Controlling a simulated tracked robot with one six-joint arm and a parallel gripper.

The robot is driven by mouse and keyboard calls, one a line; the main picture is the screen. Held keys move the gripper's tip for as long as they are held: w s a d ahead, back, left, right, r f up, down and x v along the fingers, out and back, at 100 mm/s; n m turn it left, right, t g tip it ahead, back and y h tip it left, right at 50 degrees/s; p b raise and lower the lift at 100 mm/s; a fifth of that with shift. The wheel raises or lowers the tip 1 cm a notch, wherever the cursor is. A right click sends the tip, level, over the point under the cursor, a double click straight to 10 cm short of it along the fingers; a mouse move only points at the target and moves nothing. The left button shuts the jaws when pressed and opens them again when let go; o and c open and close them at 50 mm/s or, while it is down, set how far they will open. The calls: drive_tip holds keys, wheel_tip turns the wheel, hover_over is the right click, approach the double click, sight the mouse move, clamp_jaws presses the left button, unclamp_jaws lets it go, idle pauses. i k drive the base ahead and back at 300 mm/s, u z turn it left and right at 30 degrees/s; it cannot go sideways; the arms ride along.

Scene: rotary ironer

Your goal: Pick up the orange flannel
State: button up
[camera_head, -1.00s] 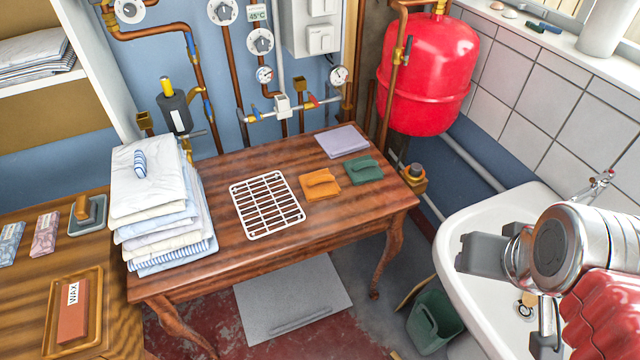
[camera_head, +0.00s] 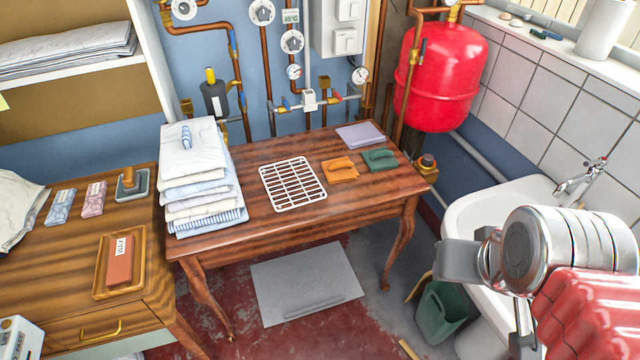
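My gripper (camera_head: 484,300) is at the lower right, in front of the sink and well apart from the flannel.
A lilac cloth (camera_head: 360,135) lies behind the flannels. A tall stack of folded linen (camera_head: 198,190) stands at the table's left end. A red tank (camera_head: 440,78) hangs behind the right end. A green bin (camera_head: 440,312) and a grey board (camera_head: 306,283) are on the floor.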

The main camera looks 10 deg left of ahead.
sight(337, 170)
drive_tip(key=u, duration=0.4)
drive_tip(key=k, duration=0.9)
drive_tip(key=u, duration=0.75)
drive_tip(key=i, duration=2.05)
